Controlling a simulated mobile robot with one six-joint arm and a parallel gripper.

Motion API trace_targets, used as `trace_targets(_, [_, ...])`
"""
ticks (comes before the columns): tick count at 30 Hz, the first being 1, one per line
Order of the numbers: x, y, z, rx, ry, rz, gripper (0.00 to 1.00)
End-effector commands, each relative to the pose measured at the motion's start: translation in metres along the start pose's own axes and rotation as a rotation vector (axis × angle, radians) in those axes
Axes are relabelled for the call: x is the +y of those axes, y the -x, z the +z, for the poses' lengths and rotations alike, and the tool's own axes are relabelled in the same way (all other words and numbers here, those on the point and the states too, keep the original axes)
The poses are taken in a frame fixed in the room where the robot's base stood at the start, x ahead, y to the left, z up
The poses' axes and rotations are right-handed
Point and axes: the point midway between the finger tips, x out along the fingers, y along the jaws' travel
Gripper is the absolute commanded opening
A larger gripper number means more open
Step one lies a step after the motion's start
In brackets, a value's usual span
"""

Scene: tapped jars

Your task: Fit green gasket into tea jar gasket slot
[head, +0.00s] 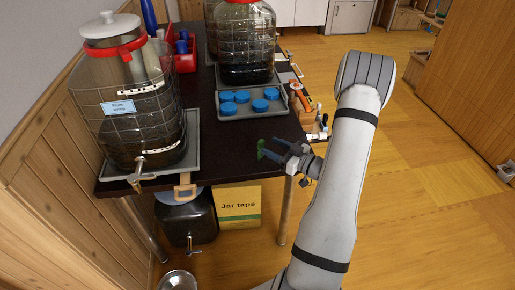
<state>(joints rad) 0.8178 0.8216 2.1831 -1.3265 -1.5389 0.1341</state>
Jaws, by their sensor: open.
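My gripper (272,149) is open over the front right part of the dark table. Large jars with taps are in view: one with a blue label, white lid and red rim (140,128) at the left, one with a red rim (246,45) at the back, and a dark one (186,222) under the table. No gasket slot can be made out.
A grey tray with several blue caps (252,113) lies before the back jar. A red bin (186,58) stands behind the left jar. Orange-handled tools (300,98) lie by the table's right edge. A yellow "Jar taps" box (238,206) and a metal bowl (177,280) are below.

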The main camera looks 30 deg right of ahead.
Motion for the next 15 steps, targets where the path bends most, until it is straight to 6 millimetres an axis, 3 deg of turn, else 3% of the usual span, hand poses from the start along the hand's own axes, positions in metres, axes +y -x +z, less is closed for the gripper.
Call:
trace_targets(6, [0.003,-0.030,0.000,-0.001,0.002,-0.002,0.49])
trace_targets(15, [0.003,-0.034,0.001,-0.001,0.001,0.000,0.48])
